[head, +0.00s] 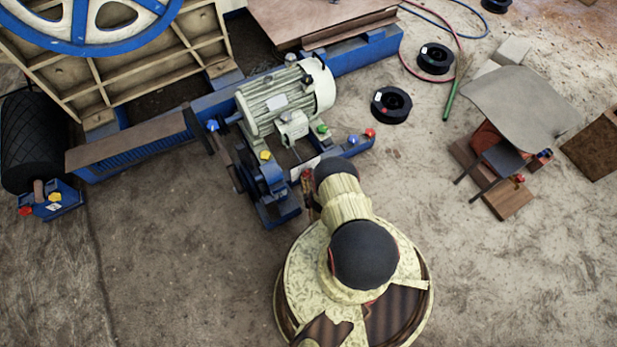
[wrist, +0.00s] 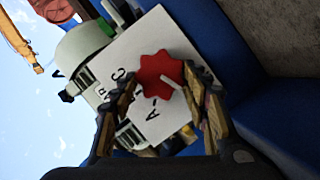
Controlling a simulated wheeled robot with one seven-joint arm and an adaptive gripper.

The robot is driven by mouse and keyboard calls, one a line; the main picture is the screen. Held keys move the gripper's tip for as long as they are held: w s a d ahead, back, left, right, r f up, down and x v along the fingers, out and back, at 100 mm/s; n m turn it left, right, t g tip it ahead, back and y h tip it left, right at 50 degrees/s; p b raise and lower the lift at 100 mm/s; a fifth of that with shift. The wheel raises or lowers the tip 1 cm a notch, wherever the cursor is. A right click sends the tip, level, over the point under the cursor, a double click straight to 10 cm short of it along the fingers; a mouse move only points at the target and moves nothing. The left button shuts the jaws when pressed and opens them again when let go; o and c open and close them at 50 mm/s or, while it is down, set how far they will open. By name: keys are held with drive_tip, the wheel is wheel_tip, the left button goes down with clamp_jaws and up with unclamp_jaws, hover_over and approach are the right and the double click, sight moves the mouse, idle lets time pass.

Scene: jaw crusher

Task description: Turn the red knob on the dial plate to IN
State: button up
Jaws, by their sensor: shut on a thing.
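Black letters stand on the plate, partly covered by a finger; I cannot read a whole word. My gripper (wrist: 160,82) has one finger on each side of the knob and is shut on it. In the head view my gripper (head: 308,186) is at the white plate (head: 303,167), beside the blue machine frame. The knob is hidden there by my arm.
A grey-green motor (head: 278,100) stands just behind the plate. A blue bracket with a yellow knob (head: 265,155) is close on the left. A blue rail carries green, blue and red knobs (head: 370,132) on the right. Open floor lies in front.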

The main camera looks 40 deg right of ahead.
idle(0.4)
drive_tip(key=o, duration=1.1)
drive_tip(key=shift+o, duration=0.3)
drive_tip(key=shift+r, duration=0.1)
drive_tip(key=r, duration=0.9)
drive_tip(key=shift+w+d+r, duration=0.15)
drive_tip(key=shift+w+d, duration=0.1)
drive_tip(key=shift+w, duration=0.15)
drive_tip(key=shift+s+a+r, duration=0.2)
drive_tip(key=shift+r, duration=0.15)
drive_tip(key=shift+s+f, duration=0.1)
